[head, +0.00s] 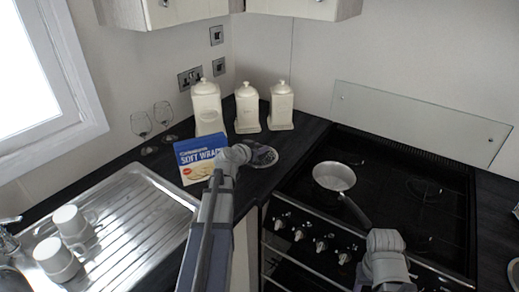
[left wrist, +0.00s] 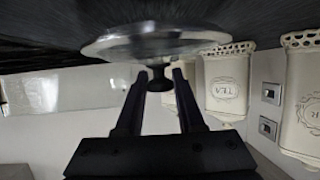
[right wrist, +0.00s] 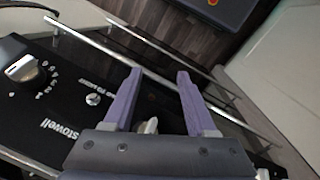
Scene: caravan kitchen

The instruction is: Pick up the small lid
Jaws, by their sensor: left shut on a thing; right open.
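The small lid (left wrist: 155,42) is a round glass disc with a pale rim and a dark knob (left wrist: 158,80). In the left wrist view, which is upside down, my left gripper (left wrist: 157,92) is shut on the knob. In the head view the lid (head: 263,157) is at or just above the dark worktop, right of the blue box; I cannot tell whether it touches. My left gripper (head: 243,150) reaches it from the left. My right gripper (right wrist: 159,88) is open and empty in front of the oven controls.
A blue wraps box (head: 196,160) stands close left of my left gripper. Several white canisters (head: 247,108) stand behind the lid. A saucepan (head: 333,177) sits on the hob (head: 420,215) to the right. Two glasses and a sink drainer with mugs (head: 56,258) are left.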

